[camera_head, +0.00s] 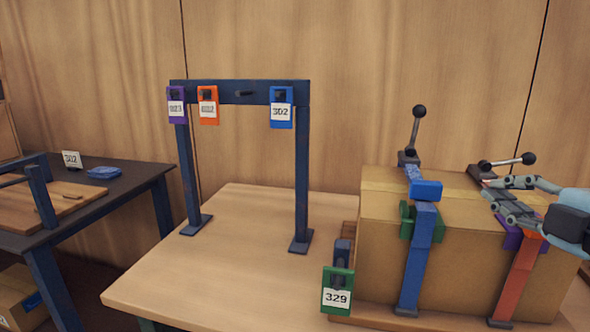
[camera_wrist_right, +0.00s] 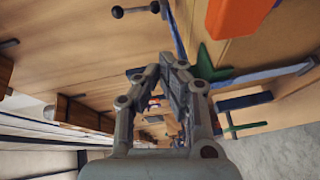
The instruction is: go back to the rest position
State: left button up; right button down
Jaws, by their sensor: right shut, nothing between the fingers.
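My right gripper (camera_head: 489,189) comes in from the right, in front of the upper right of a cardboard box (camera_head: 465,268). It is shut with nothing between its fingers, near the right lever (camera_head: 507,161); whether they touch I cannot tell. In the right wrist view the gripper (camera_wrist_right: 162,68) also shows shut and empty. A red strap (camera_head: 517,275) with a purple piece at its top runs down the box below the gripper. A blue strap (camera_head: 416,262) runs down further left, with a black-knobbed lever (camera_head: 414,132) standing upright above it. My left gripper is not in view.
A blue rack (camera_head: 240,92) stands on the wooden table (camera_head: 200,272) with purple, orange and blue tags (camera_head: 281,108) hanging from it. A green tag (camera_head: 338,291) marked 329 hangs left of the box. A dark table (camera_head: 130,178) stands at left. The wooden table's left part is clear.

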jog(key=s+a+f+m+g+h, duration=0.25)
jog(key=s+f+m+g, duration=0.35)
jog(key=s+f+m, duration=0.45)
jog(key=s+f+m+g+h, duration=0.1)
jog(key=s+f+m+g, duration=0.25)
jog(key=s, duration=0.45)
jog(key=s+f+m+g+h, duration=0.1)
jog(key=s+f+m+g, duration=0.3)
jog(key=s, duration=0.4)
notch_tip(320, 180, down, 30)
jog(key=s+d+b, duration=0.2)
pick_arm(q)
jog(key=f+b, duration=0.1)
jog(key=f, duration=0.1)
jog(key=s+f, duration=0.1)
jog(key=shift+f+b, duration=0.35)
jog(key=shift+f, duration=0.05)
pick_arm(e)
jog(key=s+d+f+g, duration=0.1)
jog(key=s+f+g, duration=0.1)
jog(key=s+f, duration=1.5)
jog(key=shift+s+d+m, duration=0.15)
jog(key=shift+s+m, duration=0.15)
jog(key=shift+s, duration=0.25)
